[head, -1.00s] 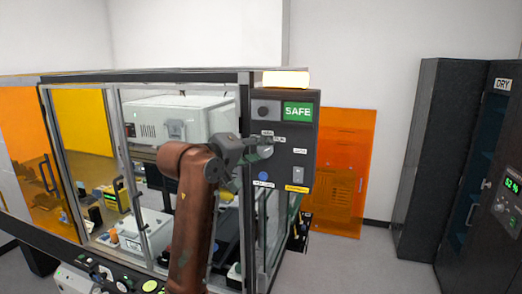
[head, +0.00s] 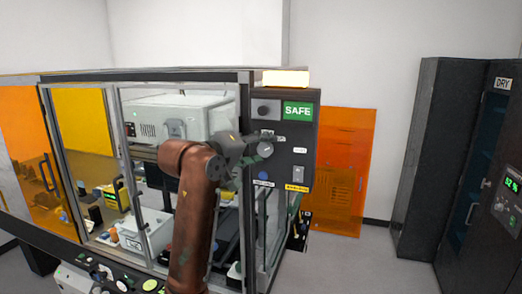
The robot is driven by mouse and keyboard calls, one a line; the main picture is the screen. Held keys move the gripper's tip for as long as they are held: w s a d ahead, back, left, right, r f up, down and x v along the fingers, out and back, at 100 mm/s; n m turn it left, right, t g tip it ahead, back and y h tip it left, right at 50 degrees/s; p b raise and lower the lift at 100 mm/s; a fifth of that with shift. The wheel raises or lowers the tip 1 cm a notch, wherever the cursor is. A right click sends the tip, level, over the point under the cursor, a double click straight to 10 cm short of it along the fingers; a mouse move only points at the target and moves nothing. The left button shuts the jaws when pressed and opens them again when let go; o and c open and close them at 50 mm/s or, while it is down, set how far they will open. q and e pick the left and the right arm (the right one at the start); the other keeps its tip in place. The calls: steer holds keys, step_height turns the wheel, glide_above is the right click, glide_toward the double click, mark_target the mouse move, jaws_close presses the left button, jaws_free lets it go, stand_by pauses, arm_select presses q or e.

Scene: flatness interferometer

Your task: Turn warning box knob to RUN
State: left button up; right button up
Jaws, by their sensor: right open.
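The warning box (head: 283,172) is a dark panel on the right front post of the enclosure. It has a green SAFE sign (head: 298,109) at its top. A round grey knob (head: 265,149) sits below the sign, with small labels around it that are too blurred to read. My right gripper (head: 258,146) is at the end of the reddish-brown arm, open. Its fingertips are at the left side of the knob and partly cover its surroundings; I cannot tell whether they touch it. My left gripper is not in view.
A lit lamp (head: 286,78) sits atop the box. The glass enclosure (head: 112,165) with its framed doors fills the left. An orange panel (head: 343,150) stands behind the box. A dark DRY cabinet (head: 433,160) stands at the right, with clear floor between.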

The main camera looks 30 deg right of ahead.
steer(key=v, duration=1.2)
stand_by(0.3)
